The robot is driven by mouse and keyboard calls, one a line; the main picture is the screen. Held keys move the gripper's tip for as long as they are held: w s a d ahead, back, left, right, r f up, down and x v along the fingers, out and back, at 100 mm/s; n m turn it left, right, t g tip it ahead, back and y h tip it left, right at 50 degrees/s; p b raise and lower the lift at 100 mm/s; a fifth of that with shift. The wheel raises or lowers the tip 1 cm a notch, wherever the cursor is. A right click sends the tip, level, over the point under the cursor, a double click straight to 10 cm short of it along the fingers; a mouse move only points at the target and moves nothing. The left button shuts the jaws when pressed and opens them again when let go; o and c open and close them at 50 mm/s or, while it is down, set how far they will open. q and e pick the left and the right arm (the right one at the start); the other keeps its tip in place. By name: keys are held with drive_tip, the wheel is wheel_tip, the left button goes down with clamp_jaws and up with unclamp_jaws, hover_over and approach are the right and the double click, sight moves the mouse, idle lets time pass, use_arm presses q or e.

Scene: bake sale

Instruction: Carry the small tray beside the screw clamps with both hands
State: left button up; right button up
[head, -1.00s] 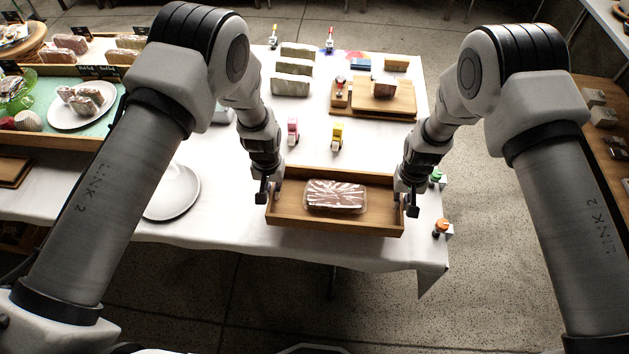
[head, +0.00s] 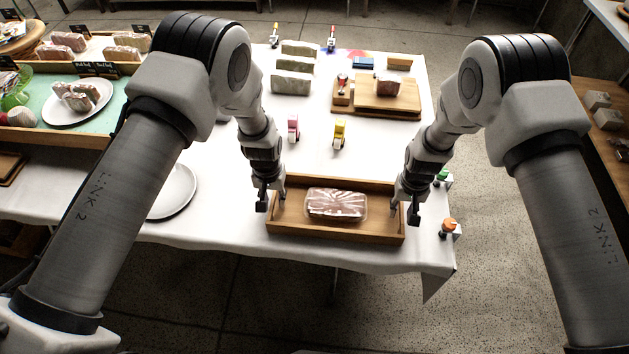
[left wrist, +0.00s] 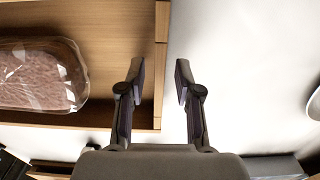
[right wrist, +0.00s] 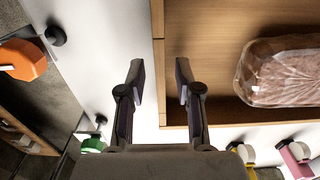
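The small wooden tray (head: 335,237) lies on the white table near its front edge. It holds a clear-wrapped brown loaf (head: 336,204). The orange screw clamp (head: 448,227) and the green one (head: 442,178) are at the table's right edge, right of the tray. My left gripper (left wrist: 158,85) is open at the tray's left end wall, one finger on each side of it, with gaps showing. My right gripper (right wrist: 158,85) is open at the right end wall in the same way. In the head view, the left (head: 267,196) and right (head: 404,212) fingertips are partly hidden.
A white plate (head: 172,195) lies left of the tray. A pink item (head: 293,128) and a yellow item (head: 339,133) stand behind it. A wooden board (head: 400,93) is farther back. The cloth between tray and plate is clear.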

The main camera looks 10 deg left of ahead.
use_arm(q)
wheel_tip(320, 180, up, 12)
use_arm(e)
wheel_tip(320, 180, up, 12)
idle(0.5)
idle(0.4)
